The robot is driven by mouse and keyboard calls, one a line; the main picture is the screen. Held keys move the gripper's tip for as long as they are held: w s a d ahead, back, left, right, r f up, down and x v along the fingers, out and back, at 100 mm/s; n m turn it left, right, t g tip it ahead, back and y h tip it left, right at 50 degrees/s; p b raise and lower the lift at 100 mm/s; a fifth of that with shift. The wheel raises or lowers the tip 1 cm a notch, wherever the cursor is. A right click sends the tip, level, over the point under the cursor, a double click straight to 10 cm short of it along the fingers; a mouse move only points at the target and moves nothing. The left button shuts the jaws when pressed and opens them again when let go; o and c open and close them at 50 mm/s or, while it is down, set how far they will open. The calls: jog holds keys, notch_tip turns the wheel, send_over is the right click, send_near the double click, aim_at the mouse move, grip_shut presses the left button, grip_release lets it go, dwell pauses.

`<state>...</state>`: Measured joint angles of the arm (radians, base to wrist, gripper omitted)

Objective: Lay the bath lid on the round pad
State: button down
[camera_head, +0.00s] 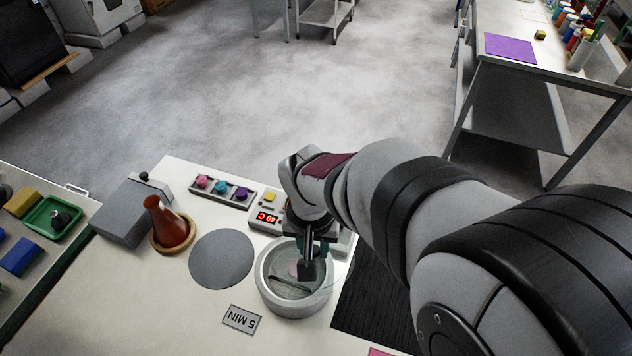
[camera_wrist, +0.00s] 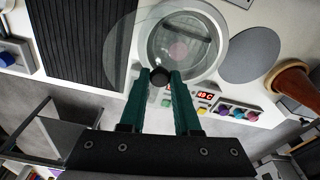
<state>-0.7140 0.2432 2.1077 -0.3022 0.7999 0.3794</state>
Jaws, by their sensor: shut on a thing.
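The bath lid is a clear disc with a black knob (camera_wrist: 160,77); its glass (camera_wrist: 118,48) shows faintly in the wrist view. My gripper (camera_head: 308,268), with green fingers (camera_wrist: 161,80), is shut on the knob. The lid is over the water bath (camera_head: 262,288), a round white-rimmed vessel, and looks offset from its rim toward the black ribbed mat. I cannot tell the exact height of the lid. The round pad (camera_head: 221,259) is a flat grey disc, bare, left of the bath in the head view and right of it in the wrist view (camera_wrist: 253,55).
A red-brown flask (camera_head: 168,225) stands in a wooden ring beyond the pad. A control box with a red display (camera_head: 267,217) and a tray of coloured knobs (camera_head: 221,190) lie behind. A "5 MIN" card (camera_head: 241,319) lies in front. A black ribbed mat (camera_head: 372,300) is at right.

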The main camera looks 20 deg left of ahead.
aim_at(352, 259)
jog(key=d+r, duration=0.1)
jog(key=d, duration=0.1)
jog(key=w+d+r, duration=0.1)
jog(key=d, duration=0.1)
jog(key=d+r, duration=0.2)
jog(key=shift+w+d+r, duration=0.1)
jog(key=shift+w+d, duration=0.2)
jog(key=shift+d, duration=0.1)
jog(key=shift+w+a+r, duration=0.1)
jog(key=shift+w, duration=0.05)
jog(key=s+a+f+n, duration=0.1)
jog(key=a+f+n, duration=0.2)
jog(key=a, duration=0.6)
jog(key=s+a+f+n+y, duration=0.1)
jog(key=a+f+n, duration=0.2)
jog(key=a, duration=0.6)
jog(key=s+a+f+n, duration=0.1)
jog(key=a+f+n, duration=0.15)
jog(key=a, duration=0.75)
jog(key=shift+n+g, duration=0.25)
jog(key=shift+g, duration=0.05)
jog(key=f, duration=0.8)
jog(key=shift+s+a+f, duration=0.15)
jog(key=shift+s+a, duration=0.15)
jog(key=shift+a, duration=0.1)
jog(key=shift+f, duration=0.2)
